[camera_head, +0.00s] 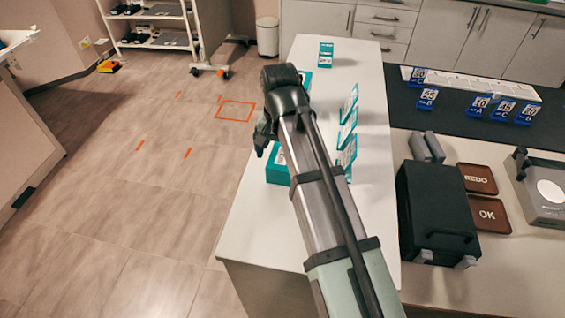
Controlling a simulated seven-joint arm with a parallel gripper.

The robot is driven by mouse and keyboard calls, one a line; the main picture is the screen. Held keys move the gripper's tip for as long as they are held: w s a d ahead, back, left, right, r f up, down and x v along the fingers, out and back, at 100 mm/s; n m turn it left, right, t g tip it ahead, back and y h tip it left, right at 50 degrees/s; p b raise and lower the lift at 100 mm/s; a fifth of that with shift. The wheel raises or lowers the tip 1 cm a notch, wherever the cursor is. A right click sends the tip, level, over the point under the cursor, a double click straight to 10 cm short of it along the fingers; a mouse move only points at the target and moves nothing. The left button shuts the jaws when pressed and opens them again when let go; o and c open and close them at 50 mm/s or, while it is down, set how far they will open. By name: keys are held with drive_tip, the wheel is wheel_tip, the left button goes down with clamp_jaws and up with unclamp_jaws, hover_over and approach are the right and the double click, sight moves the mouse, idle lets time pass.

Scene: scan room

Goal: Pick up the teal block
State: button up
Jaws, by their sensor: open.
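Several teal pieces with white labels are on the white counter (362,90), and I cannot tell which one is the teal block. A chunky teal block (277,172) lies near the counter's left edge, partly hidden behind my arm. Another teal block (326,50) stands at the far end. A teal piece (306,76) shows just behind my wrist. Three teal pieces stand in a row to the right of my arm: far (349,103), middle (347,129) and near (348,153). My gripper (261,139) points down by the counter's left edge, above the chunky block. It is open; nothing shows between its fingers.
On the right counter are blue numbered tags (479,107), a black case (432,205), two brown trays marked REDO (478,179) and OK (490,214), and a grey device (543,190). The floor at left is mostly clear, with an orange taped square (235,101).

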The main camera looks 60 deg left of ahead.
sight(282, 155)
drive_tip(key=shift+w+d+f, duration=0.1)
drive_tip(key=shift+w+f, duration=0.05)
drive_tip(key=shift+f, duration=0.95)
drive_tip(key=shift+w+d+f, duration=0.1)
drive_tip(key=shift+w+f, duration=0.05)
drive_tip(key=shift+f, duration=0.9)
drive_tip(key=shift+c, duration=0.5)
drive_tip(key=c, duration=1.3)
drive_tip(key=shift+o, duration=0.2)
drive_tip(key=shift+a, duration=0.1)
drive_tip(key=shift+r, duration=5.15)
